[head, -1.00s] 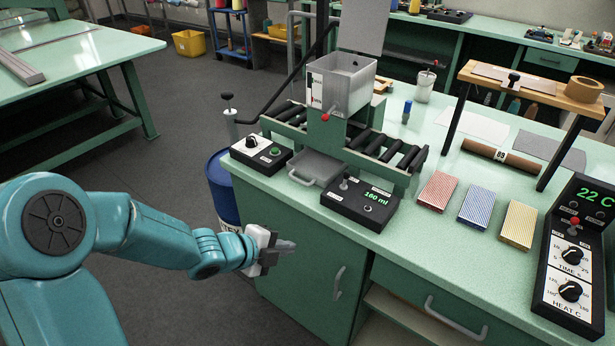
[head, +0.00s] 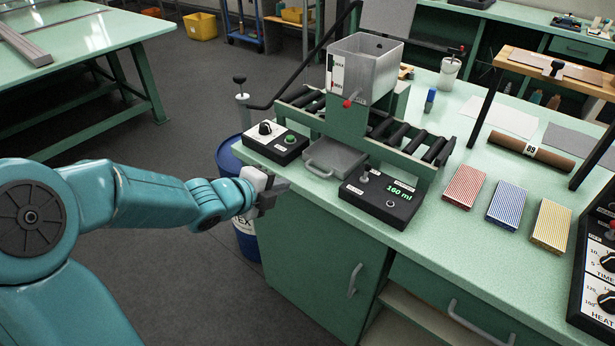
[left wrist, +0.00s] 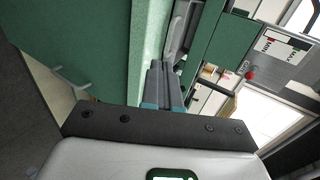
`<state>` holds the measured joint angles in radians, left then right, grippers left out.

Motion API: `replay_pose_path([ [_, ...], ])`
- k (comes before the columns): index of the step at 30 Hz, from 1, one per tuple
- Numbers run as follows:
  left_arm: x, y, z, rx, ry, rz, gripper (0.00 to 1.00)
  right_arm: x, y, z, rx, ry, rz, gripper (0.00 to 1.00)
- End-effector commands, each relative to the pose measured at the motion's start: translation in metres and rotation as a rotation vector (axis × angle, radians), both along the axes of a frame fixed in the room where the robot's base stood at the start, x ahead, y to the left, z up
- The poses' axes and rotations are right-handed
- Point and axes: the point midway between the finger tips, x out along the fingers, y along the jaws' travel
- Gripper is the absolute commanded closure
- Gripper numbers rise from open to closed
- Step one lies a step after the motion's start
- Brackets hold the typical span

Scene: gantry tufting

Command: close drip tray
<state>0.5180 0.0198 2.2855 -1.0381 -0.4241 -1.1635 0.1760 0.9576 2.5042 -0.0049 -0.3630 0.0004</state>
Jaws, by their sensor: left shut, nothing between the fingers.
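The drip tray (head: 338,155) is a grey metal tray with a front loop handle. It sticks out toward the bench's front edge from under the grey hopper (head: 368,72), between two black control boxes. My left gripper (head: 285,186) is shut and empty, in front of the bench edge, left of and slightly below the tray handle in the head view, apart from it. In the left wrist view the shut fingers (left wrist: 161,84) point toward the bench edge and a grey part that looks like the tray (left wrist: 184,28). My right gripper is not in view.
The left box (head: 272,143) has a knob and green button; the right box (head: 380,196) reads 160 ml. A blue drum (head: 232,165) stands beside the bench under my arm. Black rollers (head: 398,132) flank the hopper. Several striped packs (head: 464,186) lie to the right.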

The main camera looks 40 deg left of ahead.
Motion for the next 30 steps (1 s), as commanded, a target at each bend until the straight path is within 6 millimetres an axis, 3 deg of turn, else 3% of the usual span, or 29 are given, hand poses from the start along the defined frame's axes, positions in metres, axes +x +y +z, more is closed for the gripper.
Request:
replay_pose_path([
  [8,0.057,-0.005,-0.031,-0.001,0.002,-0.006,1.0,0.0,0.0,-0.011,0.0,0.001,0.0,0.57],
  [15,0.091,-0.006,-0.035,0.0,0.0,-0.006,1.0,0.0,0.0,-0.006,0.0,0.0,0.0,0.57],
  [30,0.099,-0.006,-0.037,0.0,0.0,-0.004,1.0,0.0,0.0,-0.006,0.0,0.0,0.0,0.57],
])
